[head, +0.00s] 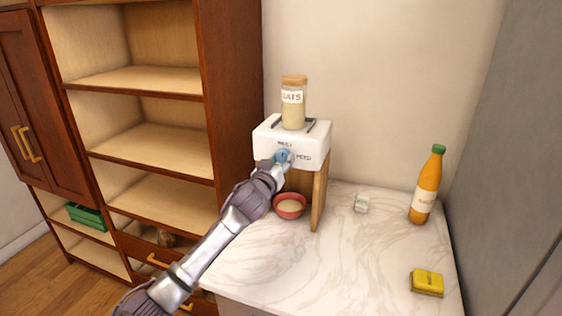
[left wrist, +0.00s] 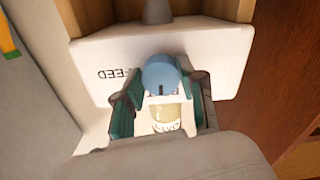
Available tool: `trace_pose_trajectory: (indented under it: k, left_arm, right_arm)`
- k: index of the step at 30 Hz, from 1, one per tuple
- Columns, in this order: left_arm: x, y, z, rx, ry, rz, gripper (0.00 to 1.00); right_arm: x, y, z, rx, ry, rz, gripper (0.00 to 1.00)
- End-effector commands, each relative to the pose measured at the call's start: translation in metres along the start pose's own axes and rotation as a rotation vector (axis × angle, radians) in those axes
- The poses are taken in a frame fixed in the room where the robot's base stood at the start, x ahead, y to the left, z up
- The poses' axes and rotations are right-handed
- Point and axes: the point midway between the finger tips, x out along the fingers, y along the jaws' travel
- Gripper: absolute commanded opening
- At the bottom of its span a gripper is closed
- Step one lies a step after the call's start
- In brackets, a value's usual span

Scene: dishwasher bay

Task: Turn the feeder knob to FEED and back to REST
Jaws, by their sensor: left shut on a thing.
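The feeder (head: 265,135) is a white box on a wooden stand, with REST marked above its knob and FEED to the right. My left gripper (head: 283,160) is shut on the blue knob (head: 284,155) at the feeder's front. In the left wrist view the feeder (left wrist: 215,60) appears upside down, and the knob (left wrist: 160,72) is between the fingers of my left gripper (left wrist: 163,98). A dark mark on the knob points down in that view, away from FEED, seemingly toward REST. The REST label is mostly hidden there. My right gripper is not in view.
An oats jar (head: 293,110) stands on the feeder. A red bowl (head: 289,212) with pale contents sits below it. Wooden shelves (head: 150,140) stand left.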

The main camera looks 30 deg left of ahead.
Motion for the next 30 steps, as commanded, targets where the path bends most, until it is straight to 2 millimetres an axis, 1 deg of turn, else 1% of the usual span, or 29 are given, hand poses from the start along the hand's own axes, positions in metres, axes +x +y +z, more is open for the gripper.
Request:
trace_pose_trajectory:
  k: [3,10,11,12,15,25,28,30]
  left_arm:
    - [0.0,0.0,0.001,-0.075,0.001,0.0,0.05]
    - [0.0,0.0,0.0,-0.075,0.001,0.0,0.05]
    - [0.0,0.0,0.0,-0.075,0.001,0.0,0.45]
    - [0.0,0.0,0.0,-0.075,0.001,0.0,0.52]
    - [0.0,0.0,0.0,-0.074,0.001,0.0,0.65]
    - [-0.002,0.0,0.0,-0.073,0.001,0.0,0.65]
    - [-0.012,0.0,0.001,-0.073,0.0,0.0,0.65]
    - [-0.024,0.0,0.001,-0.073,0.0,0.002,0.65]
  right_arm:
    - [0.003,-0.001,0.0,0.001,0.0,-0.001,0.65]
    - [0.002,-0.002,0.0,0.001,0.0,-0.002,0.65]
    - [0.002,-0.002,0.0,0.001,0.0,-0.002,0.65]
    - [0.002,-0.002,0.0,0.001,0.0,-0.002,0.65]
    - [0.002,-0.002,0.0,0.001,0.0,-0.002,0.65]
    - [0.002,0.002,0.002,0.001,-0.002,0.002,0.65]
    - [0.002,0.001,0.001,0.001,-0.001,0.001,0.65]
    - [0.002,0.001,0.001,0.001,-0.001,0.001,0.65]
